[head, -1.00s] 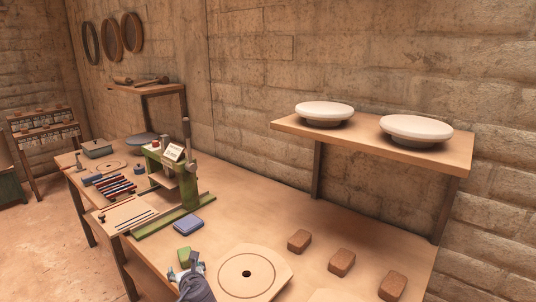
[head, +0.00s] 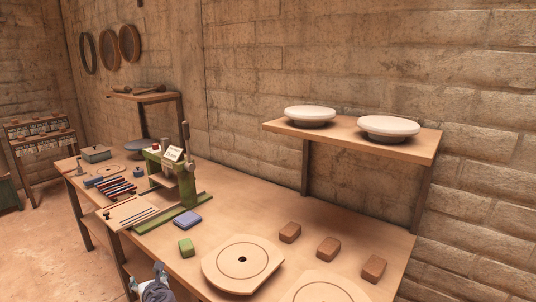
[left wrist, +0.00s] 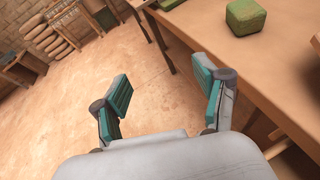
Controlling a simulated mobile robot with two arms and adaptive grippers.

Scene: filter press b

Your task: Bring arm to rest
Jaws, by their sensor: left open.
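My left gripper (head: 158,271) is at the bottom of the head view, in front of the bench's front edge. In the left wrist view its two teal-padded fingers (left wrist: 165,92) are spread apart with nothing between them, over the floor. The green block (head: 186,248) rests on the bench near the front edge, apart from the gripper. It also shows at the top right of the left wrist view (left wrist: 245,17). My right gripper is not in view.
The bench (head: 215,226) carries a green press (head: 178,180), a blue pad (head: 187,219), a round-holed board (head: 241,264) and several brown blocks (head: 328,248). A shelf (head: 352,138) with two white discs stands behind. Open floor (head: 60,250) lies at the left.

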